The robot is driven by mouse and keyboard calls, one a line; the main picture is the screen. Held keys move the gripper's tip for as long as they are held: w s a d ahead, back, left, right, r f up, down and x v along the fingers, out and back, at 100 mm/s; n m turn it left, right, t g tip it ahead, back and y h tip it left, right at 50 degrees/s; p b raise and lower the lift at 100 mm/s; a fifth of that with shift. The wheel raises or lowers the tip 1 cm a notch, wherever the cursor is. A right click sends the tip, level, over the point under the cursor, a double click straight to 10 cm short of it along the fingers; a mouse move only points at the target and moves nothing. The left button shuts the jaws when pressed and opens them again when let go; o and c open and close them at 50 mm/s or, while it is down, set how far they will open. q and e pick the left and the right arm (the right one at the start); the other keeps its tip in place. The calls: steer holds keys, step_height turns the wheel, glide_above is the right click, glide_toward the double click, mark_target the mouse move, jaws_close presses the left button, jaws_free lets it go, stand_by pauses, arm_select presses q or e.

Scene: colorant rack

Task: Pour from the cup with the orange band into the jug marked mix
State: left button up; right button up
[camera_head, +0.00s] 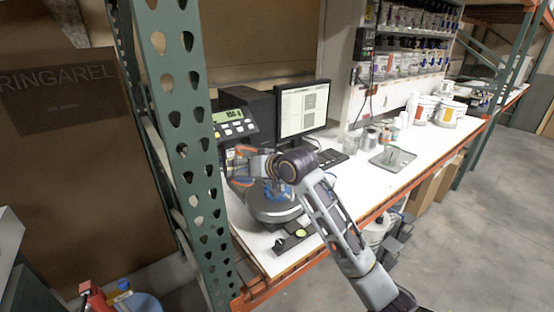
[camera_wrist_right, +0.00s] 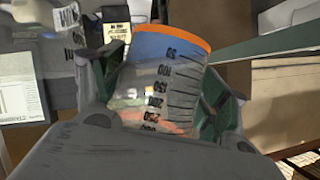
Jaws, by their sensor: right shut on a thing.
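My right gripper (camera_head: 243,165) reaches over the left end of the white bench, next to the green rack post. It also shows in the right wrist view (camera_wrist_right: 160,95), shut on a clear cup (camera_wrist_right: 165,85) with an orange band (camera_wrist_right: 172,38) at its rim and black volume marks. The cup looks tilted in that view, with something pinkish low inside it. A white label (camera_wrist_right: 68,18), partly readable and perhaps "MIX", shows at the upper left. The jug itself is hard to make out. A small blue thing (camera_head: 279,190) shows above the round scale (camera_head: 275,208). My left gripper is out of view.
A green perforated post (camera_head: 185,120) stands close to the left of my gripper. A monitor (camera_head: 303,108) and a scale display (camera_head: 234,122) stand behind. Small cans (camera_head: 370,137) and a grey tray (camera_head: 393,158) sit farther right. The bench's front edge is orange.

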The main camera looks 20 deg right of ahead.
steer(key=shift+d+r, duration=0.15)
steer(key=shift+r, duration=0.25)
steer(key=shift+w+d+r+m+y, duration=0.1)
steer(key=shift+w+r+m+y, duration=0.05)
steer(key=shift+r+m, duration=0.15)
steer(key=shift+w+d+r+m+y, duration=0.1)
steer(key=shift+r+m+y, duration=0.1)
steer(key=shift+r, duration=0.2)
steer(key=shift+w+d+r+m+y+b, duration=0.15)
steer(key=shift+w+d+m+y+b, duration=0.05)
steer(key=shift+m+y+b, duration=0.2)
steer(key=shift+d+r+b, duration=0.3)
steer(key=shift+d+r, duration=0.05)
steer(key=shift+r, duration=0.1)
steer(key=shift+s+f+m+g+y+b, duration=0.1)
steer(key=shift+f+m+g+y+b, duration=0.2)
steer(key=shift+b, duration=0.1)
steer(key=shift+w+r, duration=0.1)
steer(key=shift+w, duration=0.2)
steer(key=shift+s, duration=0.1)
